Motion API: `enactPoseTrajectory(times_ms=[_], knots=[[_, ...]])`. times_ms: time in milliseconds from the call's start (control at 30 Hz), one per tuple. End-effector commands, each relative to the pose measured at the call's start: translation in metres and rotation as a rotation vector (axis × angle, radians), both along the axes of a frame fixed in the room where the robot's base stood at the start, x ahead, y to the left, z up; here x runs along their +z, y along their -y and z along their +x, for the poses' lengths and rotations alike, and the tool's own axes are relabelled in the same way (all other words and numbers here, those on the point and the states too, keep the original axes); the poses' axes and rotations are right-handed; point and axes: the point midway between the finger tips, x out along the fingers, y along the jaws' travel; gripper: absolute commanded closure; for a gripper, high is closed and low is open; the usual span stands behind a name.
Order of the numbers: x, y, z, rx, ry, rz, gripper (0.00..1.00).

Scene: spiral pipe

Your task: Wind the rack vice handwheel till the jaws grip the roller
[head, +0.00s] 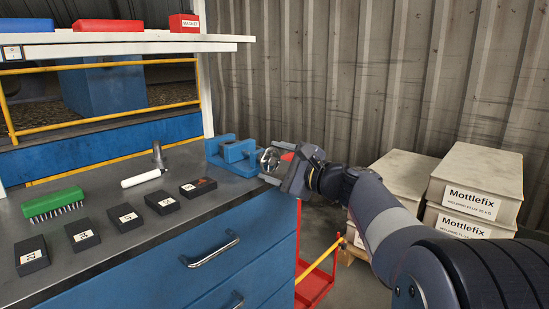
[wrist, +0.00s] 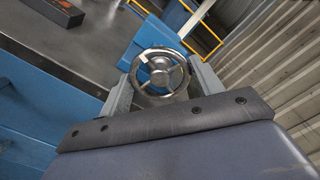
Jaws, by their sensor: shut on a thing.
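The blue rack vice (head: 237,151) sits at the right end of the dark bench top. Its round metal handwheel (head: 267,158) faces my arm, and it shows whole in the wrist view (wrist: 160,74), with spokes and a pale mark at the upper left of its rim. My gripper (head: 275,164) is at the handwheel, with one finger on each side of the rim, shut on it. The vice body (wrist: 152,38) is partly hidden behind the wheel.
Several black labelled blocks (head: 125,217), a green brush (head: 53,204) and a hammer (head: 146,178) lie on the bench. A white shelf (head: 120,43) hangs above. Mottlefix boxes (head: 474,185) stand right of my arm, near the corrugated wall. A red frame (head: 315,286) stands below.

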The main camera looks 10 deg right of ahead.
Motion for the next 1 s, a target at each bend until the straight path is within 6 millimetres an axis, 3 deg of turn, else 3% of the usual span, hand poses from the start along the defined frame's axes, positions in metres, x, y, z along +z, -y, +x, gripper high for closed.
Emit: enactPoseTrajectory(times_ms=[33, 600, 1000], knots=[[0.0158, -0.0027, 0.0065, -0.007, -0.033, 0.079, 0.65], [0.0212, -0.0016, 0.0064, -0.003, -0.410, 0.594, 0.66], [0.0139, 0.0009, 0.0063, -0.003, -0.484, 0.704, 0.66]])
